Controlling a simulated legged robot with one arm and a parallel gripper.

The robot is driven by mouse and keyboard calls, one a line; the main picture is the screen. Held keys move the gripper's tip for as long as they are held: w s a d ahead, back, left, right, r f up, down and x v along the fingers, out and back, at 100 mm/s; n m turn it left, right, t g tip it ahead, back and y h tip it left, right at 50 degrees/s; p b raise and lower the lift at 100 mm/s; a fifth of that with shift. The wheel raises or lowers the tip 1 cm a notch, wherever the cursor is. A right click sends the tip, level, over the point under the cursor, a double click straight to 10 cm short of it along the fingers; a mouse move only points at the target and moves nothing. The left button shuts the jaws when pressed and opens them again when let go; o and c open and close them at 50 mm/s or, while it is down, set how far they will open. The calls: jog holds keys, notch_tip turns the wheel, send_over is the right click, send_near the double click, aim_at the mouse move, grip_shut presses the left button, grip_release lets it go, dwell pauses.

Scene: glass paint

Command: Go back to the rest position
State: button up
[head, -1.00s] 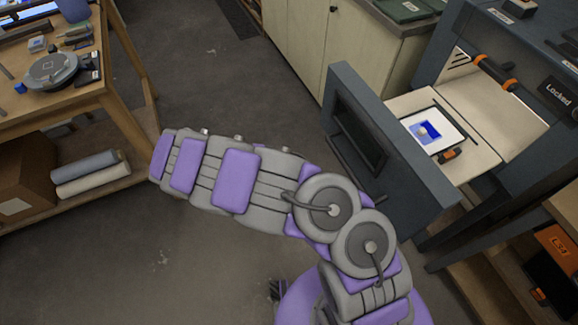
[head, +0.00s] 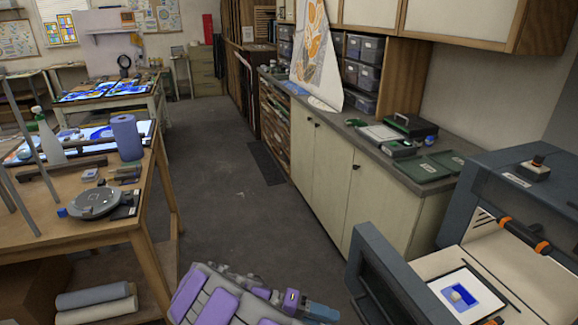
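My arm, grey with purple pads, shows at the bottom middle of the head view, folded low. What looks like my gripper (head: 318,312) is a small blue-grey end at the bottom edge, partly cut off by the frame. Whether its fingers are open or shut does not show, and I see nothing held in it. It is left of the open grey machine (head: 388,285) and apart from it in the picture.
The machine's pulled-out tray (head: 435,268) holds a white sheet (head: 470,296) with a blue piece on it. A wooden workbench (head: 70,225) stands left, with a round grey device (head: 97,203). A cabinet counter (head: 395,160) runs along the right.

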jog(key=s+d+r+m+g+y, duration=0.25)
jog(key=s+d+r+y, duration=0.45)
jog(key=s+d+r, duration=0.45)
jog(key=s+a+n+t+y, duration=0.2)
jog(key=s+y, duration=0.2)
jog(key=s, duration=0.3)
jog(key=s+a+n+t+y, duration=0.1)
jog(key=s+a+y, duration=0.2)
jog(key=s, duration=0.4)
jog(key=shift+a+n+t+y, duration=0.25)
jog(key=shift+n+t+y, duration=0.1)
jog(key=shift+y, duration=0.15)
